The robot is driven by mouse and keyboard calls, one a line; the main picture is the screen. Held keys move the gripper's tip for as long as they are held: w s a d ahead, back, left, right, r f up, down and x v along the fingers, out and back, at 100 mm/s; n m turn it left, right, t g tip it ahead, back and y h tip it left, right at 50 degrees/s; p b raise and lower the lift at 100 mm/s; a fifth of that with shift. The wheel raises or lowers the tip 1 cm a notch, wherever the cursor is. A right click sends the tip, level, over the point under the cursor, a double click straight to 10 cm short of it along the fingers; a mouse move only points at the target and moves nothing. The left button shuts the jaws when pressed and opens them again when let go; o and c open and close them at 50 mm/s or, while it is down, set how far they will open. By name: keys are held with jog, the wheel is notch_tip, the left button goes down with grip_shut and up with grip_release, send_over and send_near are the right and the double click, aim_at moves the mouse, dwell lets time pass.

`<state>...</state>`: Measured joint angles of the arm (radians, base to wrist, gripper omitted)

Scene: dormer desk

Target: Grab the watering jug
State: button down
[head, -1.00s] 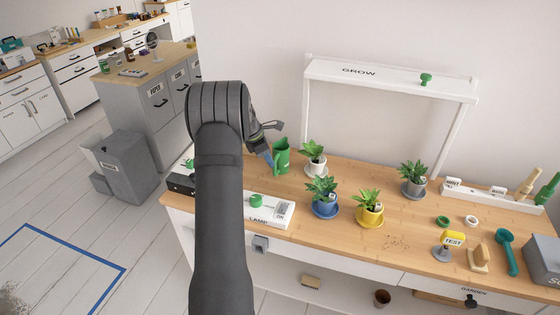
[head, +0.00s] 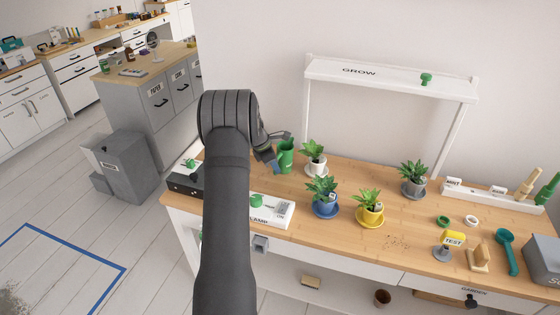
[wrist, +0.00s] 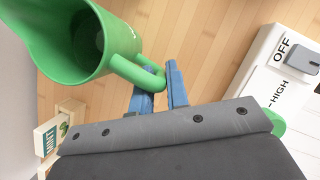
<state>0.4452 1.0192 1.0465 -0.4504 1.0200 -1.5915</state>
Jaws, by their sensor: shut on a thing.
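The watering jug (head: 286,155) is green and stands at the back left of the wooden desk, partly hidden by my arm in the head view. In the wrist view the jug (wrist: 88,50) shows its open top and dark inside, with its looped handle toward my gripper. My gripper (wrist: 160,75) has blue fingers on either side of the handle and is shut on it. In the head view my gripper (head: 275,163) is at the jug's left side. I cannot tell whether the jug touches the desk.
Potted plants in white (head: 314,158), blue (head: 325,207) and yellow (head: 369,213) pots stand right of the jug. A white lamp switch box (head: 275,214) lies in front. A white GROW frame (head: 390,79) stands behind.

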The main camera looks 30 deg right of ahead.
jog(key=shift+r, duration=0.15)
jog(key=shift+r, duration=1.9)
jog(key=s+d+r, duration=0.5)
jog(key=s+r, duration=0.1)
jog(key=s, duration=0.4)
jog(key=shift+d+r, duration=0.25)
jog(key=shift+r, duration=0.15)
jog(key=shift+s, duration=0.15)
